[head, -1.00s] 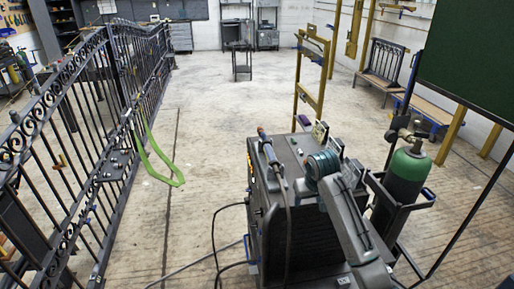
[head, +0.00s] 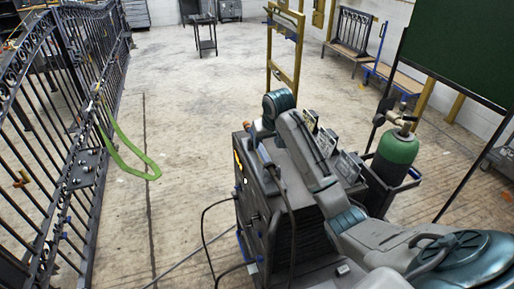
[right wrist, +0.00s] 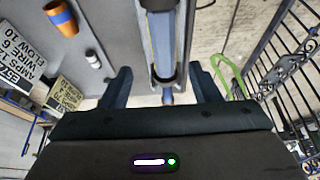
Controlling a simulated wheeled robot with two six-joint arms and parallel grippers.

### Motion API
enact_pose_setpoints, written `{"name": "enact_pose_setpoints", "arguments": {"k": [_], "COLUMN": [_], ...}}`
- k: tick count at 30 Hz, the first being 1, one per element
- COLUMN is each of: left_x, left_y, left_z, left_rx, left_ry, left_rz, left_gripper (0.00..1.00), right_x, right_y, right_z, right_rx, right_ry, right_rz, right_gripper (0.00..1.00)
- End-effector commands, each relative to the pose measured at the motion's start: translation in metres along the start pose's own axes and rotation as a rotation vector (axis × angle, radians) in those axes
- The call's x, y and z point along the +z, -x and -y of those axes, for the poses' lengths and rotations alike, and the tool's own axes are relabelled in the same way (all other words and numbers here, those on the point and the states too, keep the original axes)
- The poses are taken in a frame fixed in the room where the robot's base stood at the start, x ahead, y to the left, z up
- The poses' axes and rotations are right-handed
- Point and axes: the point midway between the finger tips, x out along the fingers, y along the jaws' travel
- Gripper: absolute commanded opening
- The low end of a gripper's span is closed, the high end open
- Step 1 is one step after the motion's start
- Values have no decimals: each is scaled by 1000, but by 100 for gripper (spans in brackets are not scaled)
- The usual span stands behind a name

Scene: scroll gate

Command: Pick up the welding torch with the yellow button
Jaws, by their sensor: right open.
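The welding torch (head: 265,157) lies along the left edge of the top of the dark welding machine (head: 290,225), with its black cable hanging down the front. In the right wrist view the torch (right wrist: 162,45) is a long blue-grey handle running up the picture. My right gripper (right wrist: 162,86) is open, one finger on each side of the torch's line; I cannot tell whether they touch it. In the head view the right gripper (head: 254,131) is over the torch's far end, partly hidden by my wrist. I cannot make out a yellow button. My left gripper is out of view.
An orange cup-like item (right wrist: 62,17), a small white item (right wrist: 93,58) and printed signs (right wrist: 65,95) are on or beside the machine top. A green gas cylinder (head: 396,150) stands right of it. A black iron gate (head: 60,130) is at left. Open floor lies between.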

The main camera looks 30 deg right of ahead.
Motion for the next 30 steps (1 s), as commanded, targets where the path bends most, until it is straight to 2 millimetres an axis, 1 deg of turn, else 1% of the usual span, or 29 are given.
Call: {"name": "enact_pose_setpoints", "arguments": {"k": [1, 3, 6, 8, 11, 15, 19, 23, 30], "left_x": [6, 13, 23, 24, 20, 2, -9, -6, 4], "left_y": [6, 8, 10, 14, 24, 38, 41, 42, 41], "left_z": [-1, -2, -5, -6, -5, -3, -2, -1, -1], "left_rx": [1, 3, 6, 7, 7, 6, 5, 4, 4], "left_ry": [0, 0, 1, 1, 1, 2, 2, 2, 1], "left_rz": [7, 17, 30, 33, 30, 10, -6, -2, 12], "left_gripper": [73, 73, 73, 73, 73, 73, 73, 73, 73], "right_x": [-1, -1, -1, -2, -3, -6, -5, -5, -5], "right_y": [-6, -14, -20, -23, -32, -51, -68, -74, -74], "right_z": [1, 0, 0, 1, 4, 7, 6, 6, 6], "right_rx": [-1, -1, 0, 0, -2, -1, -1, 0, 0], "right_ry": [-1, 0, 1, 1, 0, 1, 0, 1, 1], "right_rz": [4, 2, 0, 0, 4, 4, 2, 0, -1], "right_gripper": [56, 56, 56, 56, 56, 56, 56, 56, 56]}}
